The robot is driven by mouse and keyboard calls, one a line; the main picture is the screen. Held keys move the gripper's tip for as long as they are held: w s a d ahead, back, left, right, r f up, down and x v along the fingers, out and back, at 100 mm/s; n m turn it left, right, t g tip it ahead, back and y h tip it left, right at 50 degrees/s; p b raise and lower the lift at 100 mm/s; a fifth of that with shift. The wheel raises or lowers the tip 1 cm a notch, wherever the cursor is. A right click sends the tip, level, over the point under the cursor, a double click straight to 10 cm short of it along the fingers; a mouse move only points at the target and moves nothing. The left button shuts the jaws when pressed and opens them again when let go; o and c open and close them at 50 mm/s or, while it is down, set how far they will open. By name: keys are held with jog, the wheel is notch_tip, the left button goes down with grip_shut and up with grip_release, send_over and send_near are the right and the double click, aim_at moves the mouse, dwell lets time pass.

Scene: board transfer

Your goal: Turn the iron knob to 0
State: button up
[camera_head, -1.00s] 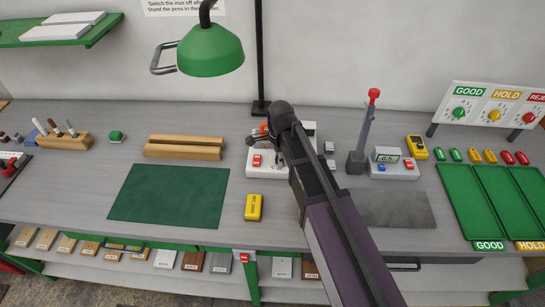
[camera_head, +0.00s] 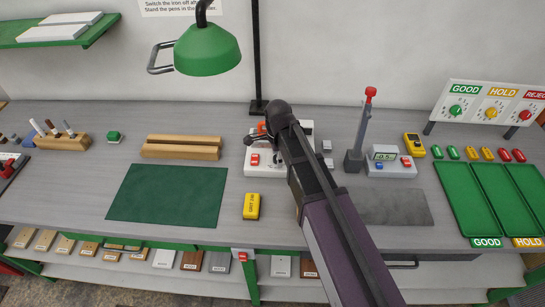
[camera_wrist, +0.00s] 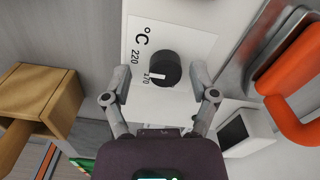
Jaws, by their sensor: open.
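The iron knob (camera_wrist: 158,69) is a round black dial with a white pointer on the white station in the wrist view. The figures 220 and 170 and a °C mark show on its plate; the rest of the scale is hidden or out of frame. The pointer lies toward the 170. My gripper (camera_wrist: 159,80) is open, with one finger on each side of the knob; I cannot tell whether they touch it. In the head view my arm covers the knob and most of the white iron station (camera_head: 262,170), and my gripper (camera_head: 264,135) shows only in part.
An orange handle (camera_wrist: 295,95) stands close right of the knob in the wrist view. Wooden blocks (camera_head: 183,147) lie left of the station. A test stand (camera_head: 361,135) and grey mat (camera_head: 395,207) are right. A yellow box (camera_head: 252,206) and green mat (camera_head: 168,195) lie in front.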

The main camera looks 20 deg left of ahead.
jog(key=shift+w+d, duration=0.2)
jog(key=shift+d, duration=0.3)
jog(key=d+n, duration=0.2)
jog(key=d, duration=0.4)
jog(key=d+n, duration=0.2)
jog(key=d, duration=0.4)
jog(key=w+d+n, duration=0.1)
jog(key=d+n, duration=0.1)
jog(key=d, duration=0.4)
jog(key=shift+d, duration=0.15)
jog(key=d+n, duration=0.1)
jog(key=d, duration=0.2)
jog(key=s+d+n, duration=0.1)
jog(key=d, duration=0.2)
jog(key=s+d+n, duration=0.1)
jog(key=d+n, duration=0.1)
jog(key=d, duration=0.2)
jog(key=shift+s+d+t, duration=0.1)
jog(key=shift+s+t, duration=0.15)
jog(key=shift+t, duration=0.05)
jog(key=shift+n, duration=0.9)
jog(key=s+d, duration=0.1)
jog(key=d, duration=0.1)
jog(key=s+d, duration=0.2)
jog(key=shift+s+d, duration=0.1)
jog(key=shift+s, duration=0.05)
jog(key=shift+s+d, duration=0.45)
